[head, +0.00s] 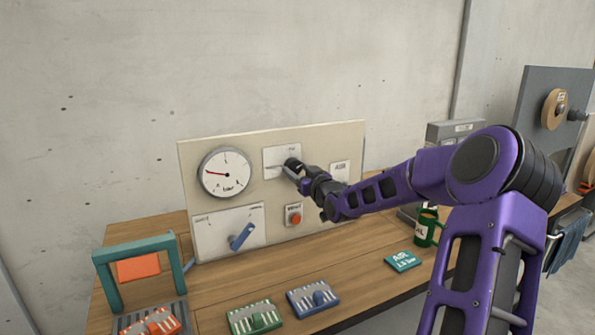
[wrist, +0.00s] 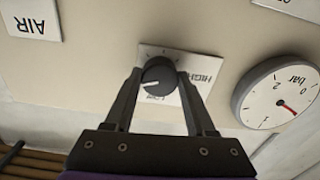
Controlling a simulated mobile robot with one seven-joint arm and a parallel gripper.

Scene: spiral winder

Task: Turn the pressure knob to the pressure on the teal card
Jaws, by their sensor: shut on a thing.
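The pressure knob (wrist: 158,73) is dark and round with a pale pointer mark, on a white plate marked LOW and HIGH. My gripper (wrist: 159,77) is shut on it, one finger on each side. In the head view my gripper (head: 291,168) covers most of the knob on its plate (head: 273,157). The round gauge (head: 224,173), marked bar, has a red needle pointing left and slightly up; it also shows turned over in the wrist view (wrist: 278,96).
The panel (head: 328,144) also bears a blue lever (head: 242,236) and a red button (head: 295,218). A green mug (head: 425,229) stands right of the panel.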

